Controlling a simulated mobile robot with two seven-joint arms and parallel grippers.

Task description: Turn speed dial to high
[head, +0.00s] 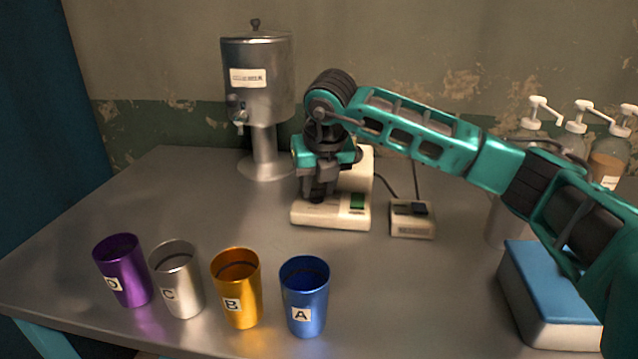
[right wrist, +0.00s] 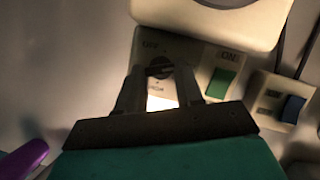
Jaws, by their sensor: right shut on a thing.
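The cream machine (head: 331,216) stands at the table's centre back, with a green switch (head: 357,202) on its base. My right gripper (head: 318,192) reaches down from above onto the left part of that base. In the right wrist view, the dark speed dial (right wrist: 159,67) sits on the machine's panel (right wrist: 192,52), between the fingertips of my right gripper (right wrist: 160,80), which are shut on it. Small lettering around the dial is too blurred to read surely. In the head view my gripper hides the dial. My left gripper is not in view.
A small switch box (head: 411,222) stands right of the machine. A metal dispenser (head: 262,80) stands behind left. Purple (head: 125,275), silver (head: 180,285), gold (head: 238,295) and blue (head: 305,305) cups line the front. A blue-topped box (head: 545,280) and pump bottles (head: 605,160) are at right.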

